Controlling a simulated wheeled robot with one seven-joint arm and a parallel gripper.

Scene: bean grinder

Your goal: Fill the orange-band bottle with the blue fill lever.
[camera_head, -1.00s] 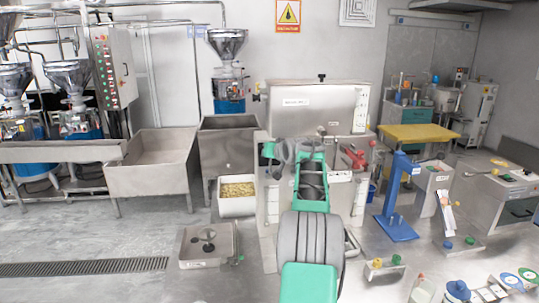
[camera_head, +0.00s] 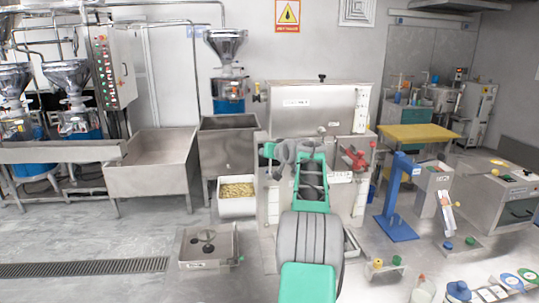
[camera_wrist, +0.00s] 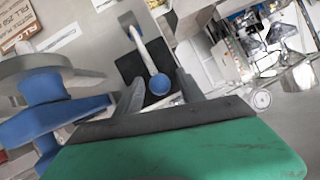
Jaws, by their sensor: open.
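In the wrist view, a lever with a light curved arm and a round blue knob (camera_wrist: 160,84) stands in front of a black square plate. My gripper (camera_wrist: 158,92) is open, with one dark finger on each side of the knob. I cannot tell whether either finger touches it. In the head view, my green and grey arm reaches to the machine front and hides the lever; the gripper cannot be made out there. I cannot identify the orange-band bottle in either view.
In the wrist view, a blue part with a grey disc (camera_wrist: 40,95) is close on the left. In the head view, a steel machine (camera_head: 312,108) stands before my arm.

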